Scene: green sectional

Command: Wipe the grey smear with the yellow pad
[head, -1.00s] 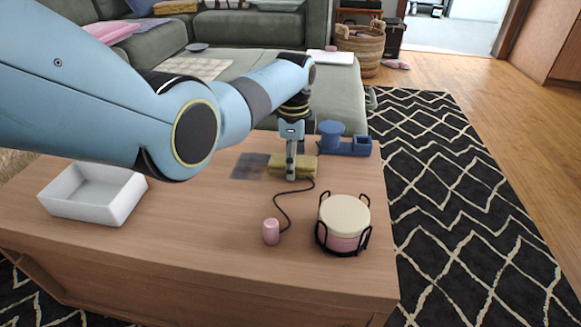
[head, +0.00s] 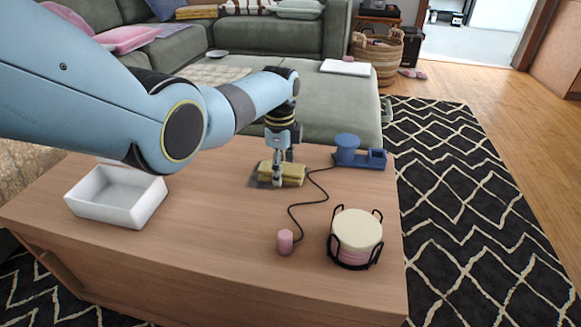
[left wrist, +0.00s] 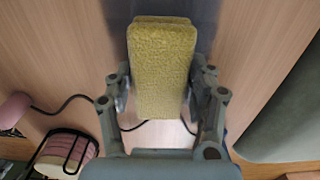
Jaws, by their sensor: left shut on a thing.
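My left gripper (head: 278,180) points down and is shut on the yellow pad (head: 292,174), low over the wooden table. In the left wrist view the gripper (left wrist: 160,92) has a finger on each long side of the pad (left wrist: 162,50). The grey smear (head: 259,181) shows as a small dark patch at the pad's left edge; the pad and gripper hide the rest. In the left wrist view the smear (left wrist: 206,14) shows around the pad's far end. Whether the pad touches the table is hard to tell. My right gripper is not in view.
A white tray (head: 118,207) stands at the left. A blue stand (head: 362,157) is to the pad's right. A dark cord (head: 292,209) runs past the pad to a pink cylinder (head: 285,242). A coaster holder (head: 356,238) stands front right. The table between tray and cylinder is clear.

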